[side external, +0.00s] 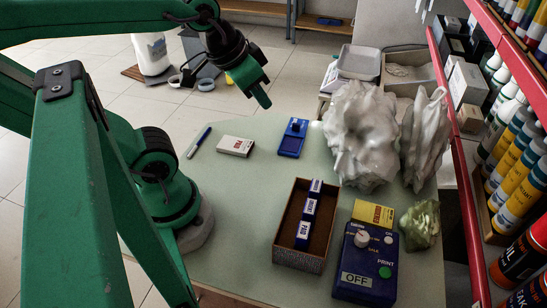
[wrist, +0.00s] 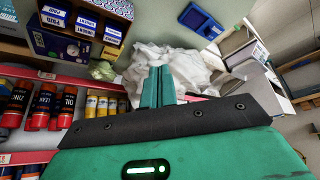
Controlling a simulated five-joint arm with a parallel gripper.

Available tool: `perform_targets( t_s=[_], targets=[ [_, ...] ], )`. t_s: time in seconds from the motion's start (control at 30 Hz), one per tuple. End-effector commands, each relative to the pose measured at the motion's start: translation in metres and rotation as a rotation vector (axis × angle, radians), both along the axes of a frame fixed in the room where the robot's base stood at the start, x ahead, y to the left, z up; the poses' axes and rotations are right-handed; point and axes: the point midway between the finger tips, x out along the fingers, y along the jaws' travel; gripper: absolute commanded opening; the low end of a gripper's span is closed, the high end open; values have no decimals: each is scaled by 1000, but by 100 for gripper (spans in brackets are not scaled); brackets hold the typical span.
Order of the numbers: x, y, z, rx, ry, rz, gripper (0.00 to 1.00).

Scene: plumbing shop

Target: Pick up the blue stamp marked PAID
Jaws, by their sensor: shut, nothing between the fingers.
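The blue stamp marked PAID (side external: 303,231) stands in an open brown box (side external: 276,252) on the bench in the side external view. It is the stamp nearest the camera. Two more blue stamps with white labels, one in the middle (side external: 309,208) and one at the far end (side external: 316,187), stand in line behind it. My gripper (side external: 266,102) is shut and empty, up and to the left of the box, well apart from the stamps. In the wrist view my shut fingers (wrist: 157,70) point toward crumpled white bags.
A blue PRINT device (side external: 366,268) and a yellow box (side external: 373,213) stand right of the stamp box. White plastic bags (side external: 361,135) rise behind. A blue stamp pad (side external: 292,138), a small white box (side external: 235,146) and a pen (side external: 199,142) lie behind. Red shelving (side external: 462,180) bounds the right.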

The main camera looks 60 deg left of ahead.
Motion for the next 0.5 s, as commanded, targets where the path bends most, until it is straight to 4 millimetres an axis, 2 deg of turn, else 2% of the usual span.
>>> perform_targets(
  t_s=[0.03,0.3,0.5],
  targets=[
    [0,0,0,0,0,0,0],
    [0,0,0,0,0,0,51],
    [0,0,0,0,0,0,51]
  ],
)
